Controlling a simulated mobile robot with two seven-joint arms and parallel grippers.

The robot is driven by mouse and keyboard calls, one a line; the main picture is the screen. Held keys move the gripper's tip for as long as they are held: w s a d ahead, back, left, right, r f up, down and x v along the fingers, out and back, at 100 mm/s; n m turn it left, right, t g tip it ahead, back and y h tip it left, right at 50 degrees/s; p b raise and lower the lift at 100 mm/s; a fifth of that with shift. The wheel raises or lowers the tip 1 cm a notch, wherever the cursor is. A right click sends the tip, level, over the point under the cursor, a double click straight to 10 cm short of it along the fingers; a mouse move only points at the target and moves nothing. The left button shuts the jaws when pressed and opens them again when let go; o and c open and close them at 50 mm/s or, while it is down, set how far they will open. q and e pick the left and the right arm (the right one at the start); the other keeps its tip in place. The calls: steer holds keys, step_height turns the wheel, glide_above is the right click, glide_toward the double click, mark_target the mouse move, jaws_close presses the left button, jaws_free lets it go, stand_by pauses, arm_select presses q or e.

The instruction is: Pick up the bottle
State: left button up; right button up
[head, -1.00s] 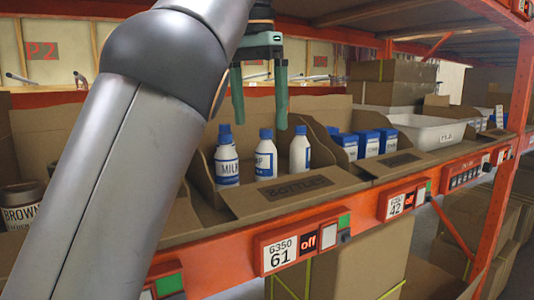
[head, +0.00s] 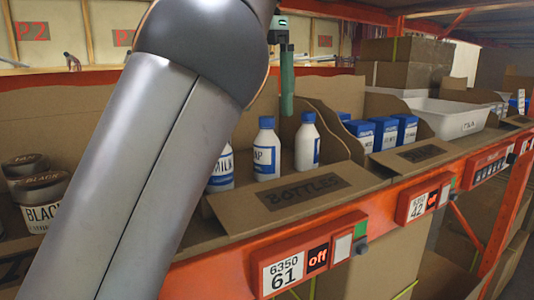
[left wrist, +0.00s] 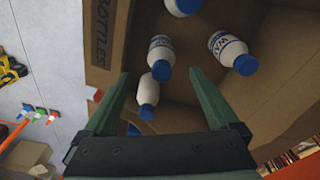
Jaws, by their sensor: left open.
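In the head view the right bottle (head: 307,148) and middle bottle (head: 266,155) show clearly; my left arm partly covers the left bottle (head: 222,172). My left gripper (head: 287,95) is above and behind the right bottle, with one finger visible and the rest behind the arm. In the left wrist view the open gripper (left wrist: 160,76) points into the box. One bottle (left wrist: 147,92) shows between the fingers, with another (left wrist: 160,52) just beyond and one (left wrist: 232,50) to the right. No bottle is held.
A neighbouring box with blue-and-white cartons (head: 385,133) is to the right, then a white tray (head: 450,118). Dark-lidded tubs (head: 42,190) stand at the left. The orange shelf edge (head: 220,275) runs along the front. Cardboard walls enclose the bottles.

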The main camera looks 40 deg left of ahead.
mark_target(267, 154)
arm_select(q)
steer(key=shift+w+f, duration=0.2)
steer(key=shift+f, duration=1.15)
steer(key=shift+w+f, duration=0.15)
steer(key=shift+f, duration=1.15)
steer(key=shift+a+f, duration=0.15)
steer(key=shift+f, duration=2.5)
jaws_close()
